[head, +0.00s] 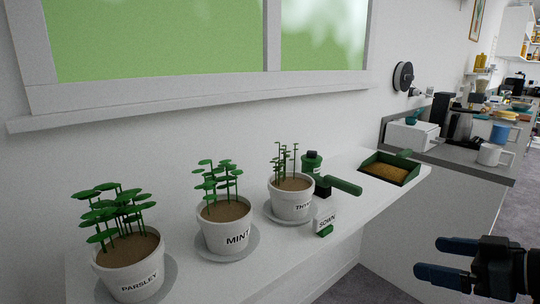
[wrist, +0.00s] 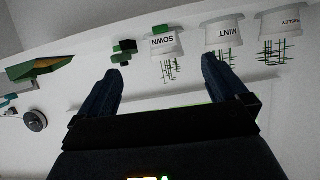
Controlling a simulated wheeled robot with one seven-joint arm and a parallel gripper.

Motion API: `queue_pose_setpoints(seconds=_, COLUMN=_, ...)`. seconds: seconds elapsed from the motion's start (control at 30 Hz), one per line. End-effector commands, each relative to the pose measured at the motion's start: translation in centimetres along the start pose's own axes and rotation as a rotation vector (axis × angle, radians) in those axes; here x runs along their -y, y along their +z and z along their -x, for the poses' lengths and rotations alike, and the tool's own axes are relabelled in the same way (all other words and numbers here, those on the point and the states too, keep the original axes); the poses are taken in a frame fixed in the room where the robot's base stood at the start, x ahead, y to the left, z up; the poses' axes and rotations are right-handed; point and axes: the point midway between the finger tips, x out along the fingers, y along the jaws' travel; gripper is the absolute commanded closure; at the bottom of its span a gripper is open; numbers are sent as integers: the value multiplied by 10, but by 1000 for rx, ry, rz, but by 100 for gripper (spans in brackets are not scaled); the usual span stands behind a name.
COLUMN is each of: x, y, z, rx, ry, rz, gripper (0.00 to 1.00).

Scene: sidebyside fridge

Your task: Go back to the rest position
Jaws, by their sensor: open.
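My gripper (head: 440,259) is at the lower right of the head view, in the air to the right of the white shelf. Its two dark blue fingers are apart with nothing between them. In the wrist view, which looks upside down, the open fingers (wrist: 161,66) point toward the shelf and pots, with clear space between gripper and pots.
A counter with a white mug (head: 490,155) lies behind.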

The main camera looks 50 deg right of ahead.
Motion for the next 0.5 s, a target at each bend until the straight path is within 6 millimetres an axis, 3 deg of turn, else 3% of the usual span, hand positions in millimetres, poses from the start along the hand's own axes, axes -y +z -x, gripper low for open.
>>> queue_pose_setpoints(seconds=0.27, x=15, y=13, z=-28, rx=21, ry=14, rz=-80, gripper=0)
queue_pose_setpoints(seconds=0.5, x=41, y=36, z=-61, rx=60, ry=46, rz=-168, gripper=0)
